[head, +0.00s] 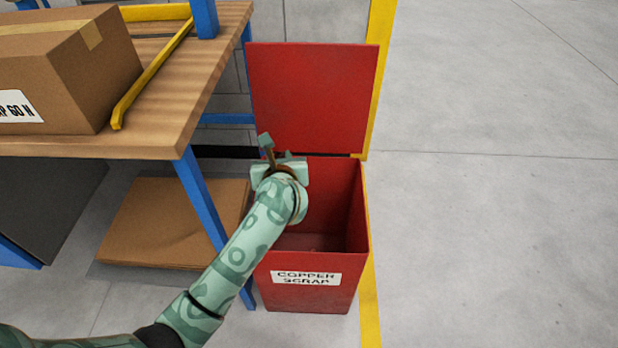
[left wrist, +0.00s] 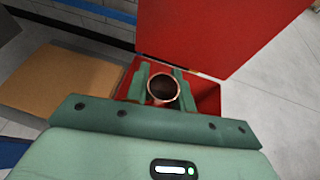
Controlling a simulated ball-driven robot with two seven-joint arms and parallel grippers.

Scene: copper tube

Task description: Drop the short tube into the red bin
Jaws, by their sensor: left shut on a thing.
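The red bin (head: 312,290) stands on the floor with its lid (head: 313,97) raised at the back and a "COPPER SCRAP" label on its front. My left gripper (head: 268,150) is over the back left part of the bin's opening. In the left wrist view the gripper (left wrist: 161,85) is shut on the short tube (left wrist: 163,88), seen end-on as a round copper ring with a dark hollow. In the head view my wrist hides most of the tube. The bin's red wall and lid (left wrist: 220,38) lie beyond the fingers. My right gripper is not in view.
A wooden workbench (head: 190,95) with blue legs stands left of the bin. It bears a cardboard box (head: 70,65) and a yellow bar (head: 150,75). A flat cardboard sheet (head: 165,225) lies below the bench. The floor right of the yellow line is clear.

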